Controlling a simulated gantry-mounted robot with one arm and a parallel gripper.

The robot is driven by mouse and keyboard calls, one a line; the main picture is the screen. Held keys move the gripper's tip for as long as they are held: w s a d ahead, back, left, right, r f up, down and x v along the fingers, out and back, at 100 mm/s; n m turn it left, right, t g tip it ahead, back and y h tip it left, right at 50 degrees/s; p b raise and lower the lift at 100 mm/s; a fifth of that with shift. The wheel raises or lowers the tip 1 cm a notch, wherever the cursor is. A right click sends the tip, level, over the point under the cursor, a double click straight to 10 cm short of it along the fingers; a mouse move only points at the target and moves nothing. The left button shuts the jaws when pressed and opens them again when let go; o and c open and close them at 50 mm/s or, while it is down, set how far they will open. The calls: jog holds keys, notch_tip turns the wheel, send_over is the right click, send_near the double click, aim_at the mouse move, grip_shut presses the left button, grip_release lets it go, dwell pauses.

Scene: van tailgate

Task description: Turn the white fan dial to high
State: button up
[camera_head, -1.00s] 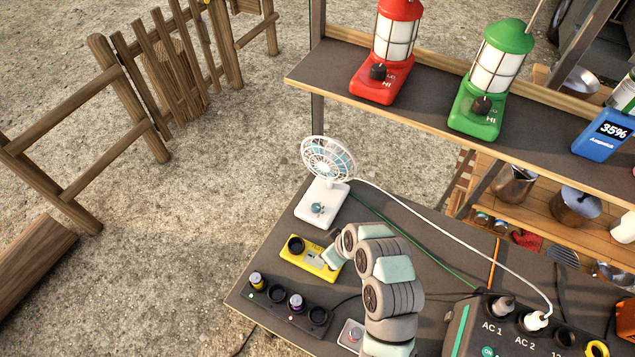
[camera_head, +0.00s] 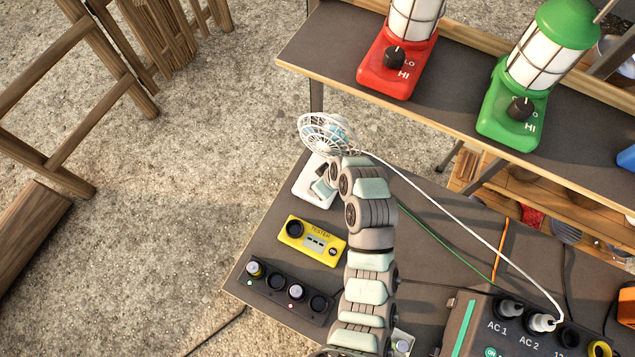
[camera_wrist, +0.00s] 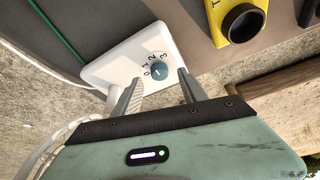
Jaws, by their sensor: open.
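The white fan (camera_head: 327,134) stands near the back left edge of the table, its cage partly behind my arm. Its white base (camera_head: 308,183) is partly covered by my gripper (camera_head: 324,188) in the head view. In the wrist view the fan base (camera_wrist: 112,69) shows a blue-grey dial (camera_wrist: 159,71) with a light pointer line and the marks 0, 1, 2, 3 around it. My gripper (camera_wrist: 157,92) is open, with one finger on each side below the dial. I cannot tell whether either finger touches the dial.
A yellow tester (camera_head: 312,240) and a black charger strip (camera_head: 283,290) with small cells lie in front of the fan. A shelf above holds a red lantern (camera_head: 395,70) and a green lantern (camera_head: 513,110). The fan's white cord (camera_head: 455,215) runs right to the power station (camera_head: 475,325).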

jog(key=shift+x, duration=1.6)
jog(key=shift+w, duration=0.1)
jog(key=shift+c, duration=0.5)
grip_shut()
